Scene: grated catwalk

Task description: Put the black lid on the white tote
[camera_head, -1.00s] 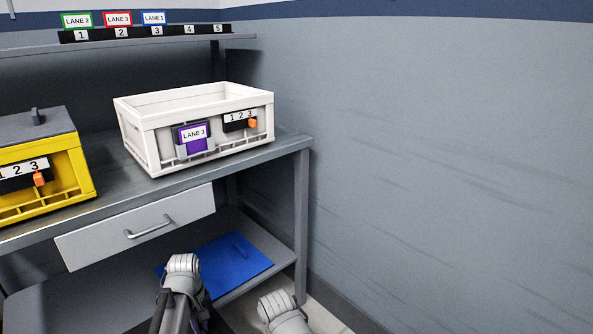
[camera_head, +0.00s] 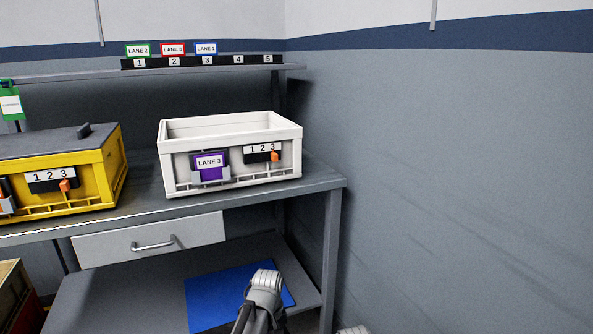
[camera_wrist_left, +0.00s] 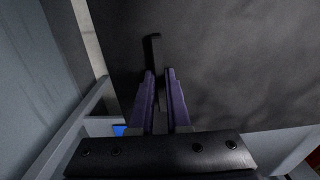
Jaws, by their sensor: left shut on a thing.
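The white tote (camera_head: 232,186) stands upright and open-topped on the bench, near its right end. Its front carries a purple LANE 3 card and a black 1 2 3 strip with an orange slider. In the left wrist view, my left gripper (camera_wrist_left: 158,72) is shut on the upright handle of the black lid (camera_wrist_left: 230,60). The lid is a broad dark panel that fills most of that view. The lid and the left fingers are not visible in the head view.
A yellow tote (camera_head: 98,188) with a dark lid stands left of the white tote, with a gap between. A shelf (camera_head: 80,76) with numbered cards runs above. A drawer (camera_head: 150,240) and a lower shelf with a blue panel (camera_head: 215,300) are below. A wall is right.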

